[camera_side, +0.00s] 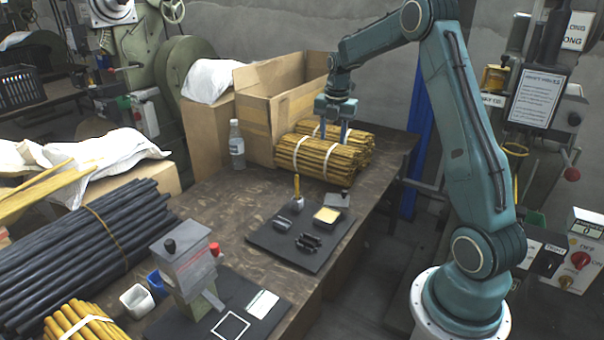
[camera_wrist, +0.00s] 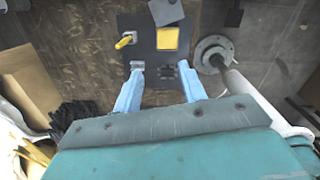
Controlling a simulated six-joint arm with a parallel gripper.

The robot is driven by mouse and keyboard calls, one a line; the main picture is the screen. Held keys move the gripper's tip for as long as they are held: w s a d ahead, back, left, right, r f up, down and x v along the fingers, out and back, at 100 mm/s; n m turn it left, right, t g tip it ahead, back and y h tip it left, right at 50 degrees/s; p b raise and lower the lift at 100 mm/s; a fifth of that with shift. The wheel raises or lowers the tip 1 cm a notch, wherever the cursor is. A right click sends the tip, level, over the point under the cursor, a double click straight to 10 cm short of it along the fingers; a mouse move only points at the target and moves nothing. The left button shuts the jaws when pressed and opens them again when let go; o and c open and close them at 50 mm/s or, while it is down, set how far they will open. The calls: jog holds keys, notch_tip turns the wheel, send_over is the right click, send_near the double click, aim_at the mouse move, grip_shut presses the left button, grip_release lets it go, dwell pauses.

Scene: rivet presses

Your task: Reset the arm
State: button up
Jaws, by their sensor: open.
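My gripper (camera_side: 334,136) is open and empty, pointing down over the back of the table by the bundled yellow sticks (camera_side: 315,160). I cannot tell whether its fingertips touch the bundle. In the wrist view my gripper's two blue fingers (camera_wrist: 160,70) stand apart with nothing held between them. Beyond them lies a dark mat (camera_wrist: 130,22) with a yellow pad (camera_wrist: 167,38), a yellow-handled tool in a holder (camera_wrist: 127,40) and small dark pieces. In the side view this mat (camera_side: 284,264) lies at mid table.
An open cardboard box (camera_side: 262,105) and a plastic bottle (camera_side: 236,145) stand left of my gripper. A grey press (camera_side: 185,265) with a red knob stands at the front left, near dark rod bundles (camera_side: 85,240). Bare tabletop (camera_side: 215,200) lies between.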

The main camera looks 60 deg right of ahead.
jog(key=s+a+r+m+t, duration=0.1)
jog(key=s+a+r+m, duration=0.25)
jog(key=a, duration=0.25)
jog(key=s+a+r+m, duration=0.2)
jog(key=a+r+m, duration=0.1)
jog(key=a+r, duration=0.3)
jog(key=s+a+r+m+t, duration=0.1)
jog(key=s+a+r+m, duration=0.2)
jog(key=a, duration=0.4)
jog(key=s+a+m+t, duration=0.2)
jog(key=s+a+m, duration=0.9)
jog(key=s, duration=0.5)
jog(key=shift+a+f+t+y, duration=0.3)
jog(key=shift+f+t, duration=0.05)
jog(key=shift+t, duration=0.05)
jog(key=shift+o, duration=0.2)
